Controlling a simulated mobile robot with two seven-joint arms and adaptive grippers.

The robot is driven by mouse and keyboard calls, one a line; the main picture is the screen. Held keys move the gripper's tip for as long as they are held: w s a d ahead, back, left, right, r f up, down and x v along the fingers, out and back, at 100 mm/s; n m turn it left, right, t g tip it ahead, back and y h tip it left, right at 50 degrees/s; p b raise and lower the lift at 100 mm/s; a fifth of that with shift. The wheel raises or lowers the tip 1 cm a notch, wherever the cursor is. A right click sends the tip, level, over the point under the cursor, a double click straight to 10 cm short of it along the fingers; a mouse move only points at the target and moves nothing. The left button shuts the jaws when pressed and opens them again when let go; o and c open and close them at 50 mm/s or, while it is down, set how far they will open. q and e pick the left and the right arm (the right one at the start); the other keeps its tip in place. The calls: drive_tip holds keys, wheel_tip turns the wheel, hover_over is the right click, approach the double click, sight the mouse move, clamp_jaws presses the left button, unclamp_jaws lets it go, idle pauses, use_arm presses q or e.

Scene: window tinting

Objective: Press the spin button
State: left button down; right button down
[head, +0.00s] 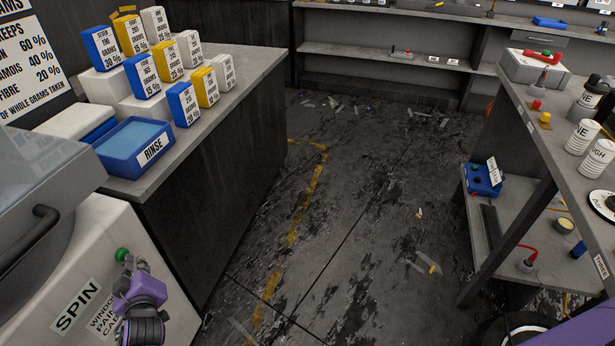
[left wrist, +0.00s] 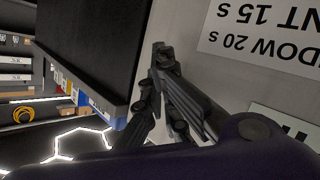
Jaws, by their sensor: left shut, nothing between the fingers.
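The green spin button (head: 122,254) sits on the pale cabinet face at the lower left in the head view, above and right of the SPIN label (head: 76,304). My left gripper (head: 129,265) is shut and empty, with its fingertips right by the button and partly overlapping its lower edge. I cannot tell whether they touch it. In the left wrist view the dark fingers (left wrist: 160,50) are together, close to the pale panel, and the button is hidden. My right gripper is not in view.
The cabinet's dark handle (head: 30,238) is left of the button. A counter with a blue RINSE tray (head: 118,160) and several labelled boxes stands behind. A bench (head: 535,110) with jars and switches is on the right. The floor between is open, with scattered litter.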

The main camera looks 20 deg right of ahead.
use_arm(q)
drive_tip(key=shift+s+d, duration=0.45)
drive_tip(key=shift+d, duration=0.05)
drive_tip(key=shift+d, duration=0.1)
drive_tip(key=s+d, duration=0.1)
drive_tip(key=d, duration=0.1)
drive_tip(key=s+d, duration=0.1)
drive_tip(key=s, duration=0.1)
drive_tip(key=shift+d, duration=0.4)
idle(0.4)
